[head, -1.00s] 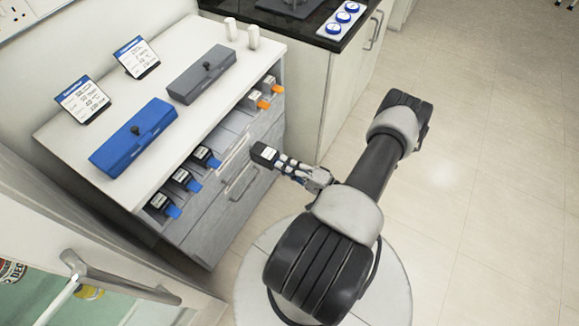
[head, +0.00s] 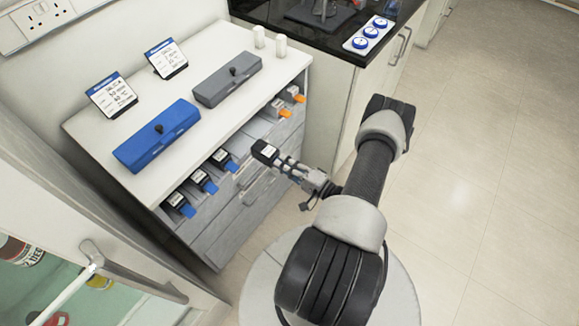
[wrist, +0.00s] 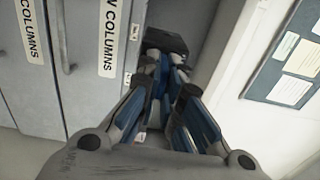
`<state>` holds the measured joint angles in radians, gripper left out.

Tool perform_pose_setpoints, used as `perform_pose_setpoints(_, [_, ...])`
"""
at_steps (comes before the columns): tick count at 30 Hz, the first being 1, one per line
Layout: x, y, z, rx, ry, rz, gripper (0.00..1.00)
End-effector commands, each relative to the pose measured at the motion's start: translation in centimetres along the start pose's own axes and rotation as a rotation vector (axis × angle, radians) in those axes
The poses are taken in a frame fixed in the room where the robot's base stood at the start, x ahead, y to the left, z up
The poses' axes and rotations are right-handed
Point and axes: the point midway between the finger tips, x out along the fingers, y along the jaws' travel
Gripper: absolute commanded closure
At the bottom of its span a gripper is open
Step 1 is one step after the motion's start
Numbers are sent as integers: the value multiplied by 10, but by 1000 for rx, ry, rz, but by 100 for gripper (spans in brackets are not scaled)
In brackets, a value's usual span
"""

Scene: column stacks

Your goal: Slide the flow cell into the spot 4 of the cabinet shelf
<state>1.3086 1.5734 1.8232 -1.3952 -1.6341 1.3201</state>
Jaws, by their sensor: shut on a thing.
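A dark flow cell with a white label (head: 266,152) is held out in front of the cabinet in the head view; it also shows as a dark block in the wrist view (wrist: 165,42). My gripper (head: 286,164) is shut on it, and its fingers show in the wrist view (wrist: 163,80). The cabinet shelf (head: 246,137) is the open row under the white top. Three dark cells with blue tabs (head: 203,182) sit in its left part. Two cells with orange tabs (head: 279,108) sit at its right end. The held cell is outside the shelf, before its middle part.
A blue box (head: 157,138), a grey box (head: 228,82), two label stands (head: 111,97) and two small white containers (head: 280,46) stand on the cabinet top. Drawers with handles (head: 252,184) lie below the shelf. Open floor (head: 470,190) lies to the right.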

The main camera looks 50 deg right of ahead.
Motion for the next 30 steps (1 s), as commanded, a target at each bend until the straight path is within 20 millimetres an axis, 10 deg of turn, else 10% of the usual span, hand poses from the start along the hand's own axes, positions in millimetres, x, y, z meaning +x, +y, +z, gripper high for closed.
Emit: perform_pose_setpoints(30, [72,1,0,-2,-2,-2,100])
